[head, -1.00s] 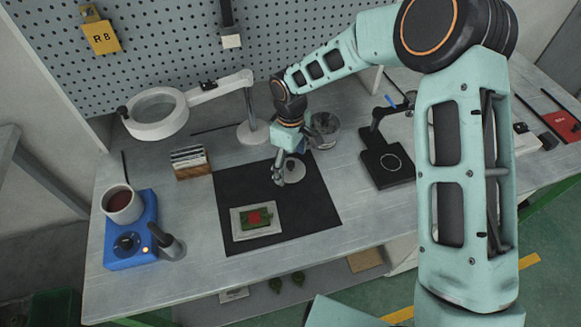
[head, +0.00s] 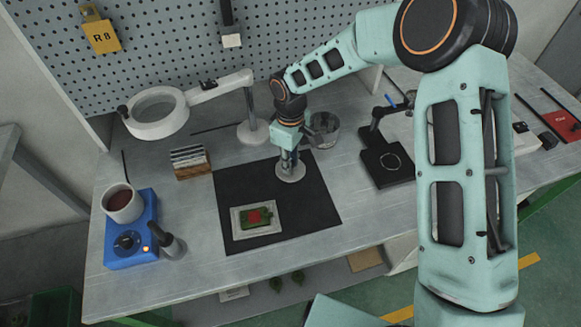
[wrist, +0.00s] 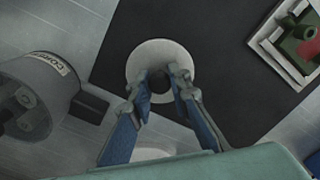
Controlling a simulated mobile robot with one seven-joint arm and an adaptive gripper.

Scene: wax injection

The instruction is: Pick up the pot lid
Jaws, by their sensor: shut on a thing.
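The pot lid (head: 290,178) is a pale grey disc with a knob, at the upper right of the black mat. It also shows in the wrist view (wrist: 150,51), flat against the mat's edge area. My gripper (head: 290,158) points down over the lid. In the wrist view its two blue fingers (wrist: 161,84) are shut on the lid's knob, which is mostly hidden between them. I cannot tell whether the lid touches the mat. The pot (head: 123,205), a white cup with dark red contents, stands on a blue heater (head: 130,243) at the left.
A white tray (head: 238,230) with a green and red piece lies on the black mat (head: 315,218). A metal can (head: 325,128) stands behind the lid. A ring magnifier (head: 160,112), a wooden rack (head: 191,168) and a black stand (head: 388,165) surround the mat.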

